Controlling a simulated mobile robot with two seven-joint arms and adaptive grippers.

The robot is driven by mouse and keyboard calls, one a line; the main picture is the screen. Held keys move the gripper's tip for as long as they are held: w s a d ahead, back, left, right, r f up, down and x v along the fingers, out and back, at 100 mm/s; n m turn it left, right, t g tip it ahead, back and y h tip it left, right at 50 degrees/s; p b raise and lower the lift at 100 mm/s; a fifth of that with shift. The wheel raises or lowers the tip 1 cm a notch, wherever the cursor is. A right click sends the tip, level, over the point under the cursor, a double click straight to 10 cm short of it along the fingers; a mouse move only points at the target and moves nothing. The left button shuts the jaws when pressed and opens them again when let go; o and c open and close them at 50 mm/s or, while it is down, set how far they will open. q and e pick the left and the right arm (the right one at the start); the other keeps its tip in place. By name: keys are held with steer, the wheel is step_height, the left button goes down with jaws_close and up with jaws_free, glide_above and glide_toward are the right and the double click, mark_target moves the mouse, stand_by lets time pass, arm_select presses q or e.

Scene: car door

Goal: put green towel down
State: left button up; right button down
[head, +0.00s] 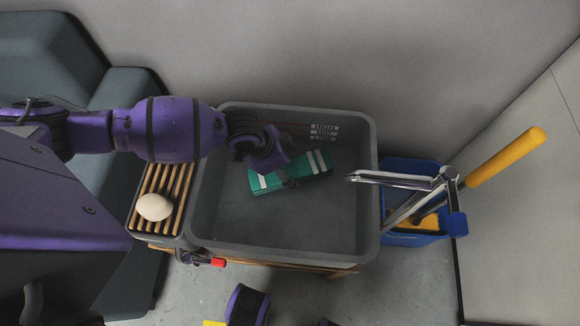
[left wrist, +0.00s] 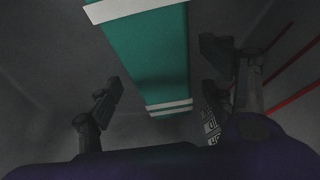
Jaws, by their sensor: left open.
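The green towel (head: 305,172) is a folded strip with white bands near its ends. It lies inside the grey basin (head: 370,215), tilted across its middle. My left gripper (head: 288,182) reaches over the basin from the left, just at the towel, and partly covers it. In the left wrist view the left gripper (left wrist: 162,72) has its fingers wide apart, with the towel (left wrist: 150,55) showing between and beyond them. The fingers do not clamp it. Whether the towel touches the basin floor all along is unclear. My right gripper does not show.
A slatted wooden rack (head: 183,190) with a pale round object (head: 154,206) is at the basin's left. The basin's front half is clear.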

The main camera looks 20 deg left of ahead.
arm_select(q)
steer(key=p+v, duration=0.2)
steer(key=v, duration=0.7)
steer(key=shift+s+a+r, duration=0.1)
steer(key=shift+a+r, duration=0.1)
steer(key=shift+r, duration=0.3)
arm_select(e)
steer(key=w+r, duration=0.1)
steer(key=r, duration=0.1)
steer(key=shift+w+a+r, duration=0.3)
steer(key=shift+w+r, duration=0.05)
